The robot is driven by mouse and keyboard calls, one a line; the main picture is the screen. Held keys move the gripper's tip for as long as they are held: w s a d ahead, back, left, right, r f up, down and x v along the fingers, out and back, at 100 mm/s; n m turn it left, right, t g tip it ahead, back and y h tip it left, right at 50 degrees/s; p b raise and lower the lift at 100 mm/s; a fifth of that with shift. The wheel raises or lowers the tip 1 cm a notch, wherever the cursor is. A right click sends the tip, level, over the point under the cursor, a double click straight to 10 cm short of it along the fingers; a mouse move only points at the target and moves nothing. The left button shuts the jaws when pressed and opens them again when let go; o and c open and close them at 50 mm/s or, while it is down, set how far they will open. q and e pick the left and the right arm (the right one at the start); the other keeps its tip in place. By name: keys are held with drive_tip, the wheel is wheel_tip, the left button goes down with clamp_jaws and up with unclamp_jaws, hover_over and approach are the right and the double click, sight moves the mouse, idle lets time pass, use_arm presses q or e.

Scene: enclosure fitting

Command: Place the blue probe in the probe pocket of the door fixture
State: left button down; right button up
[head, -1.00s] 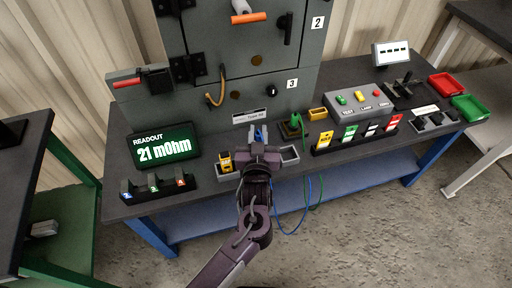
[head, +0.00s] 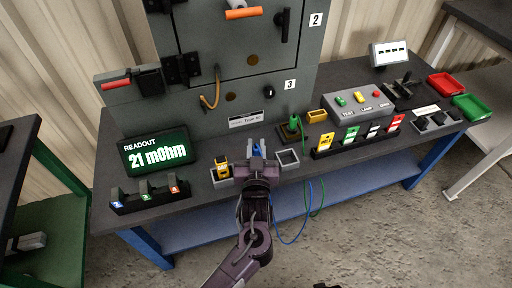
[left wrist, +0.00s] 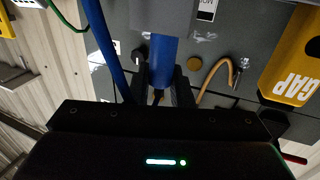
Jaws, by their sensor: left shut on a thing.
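My left gripper (head: 257,154) is shut on the blue probe (head: 256,149), above the front edge of the bench. In the left wrist view the probe (left wrist: 163,62) stands between the two fingers (left wrist: 160,85), with a blue cable beside it. A low grey fixture (head: 300,164) lies at the bench front behind and beside the gripper. Its square pocket at the right is empty, and a yellow gauge block (head: 222,169) sits at its left. The gripper hides the fixture's middle. I cannot tell which opening is the probe pocket. My right gripper does not show.
The grey enclosure (head: 200,120) with its closed door stands behind. A green probe (head: 294,125) stands in a holder to the right. The readout (head: 157,151) shows 21 mOhm. Blue and green cables (head: 292,235) hang over the front edge. Labelled blocks (head: 350,135) stand farther right.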

use_arm(q)
drive_tip(key=shift+f, duration=0.15)
drive_tip(key=c, duration=1.3)
unclamp_jaws()
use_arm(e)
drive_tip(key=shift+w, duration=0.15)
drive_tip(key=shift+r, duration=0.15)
use_arm(q)
drive_tip(key=s, duration=1.2)
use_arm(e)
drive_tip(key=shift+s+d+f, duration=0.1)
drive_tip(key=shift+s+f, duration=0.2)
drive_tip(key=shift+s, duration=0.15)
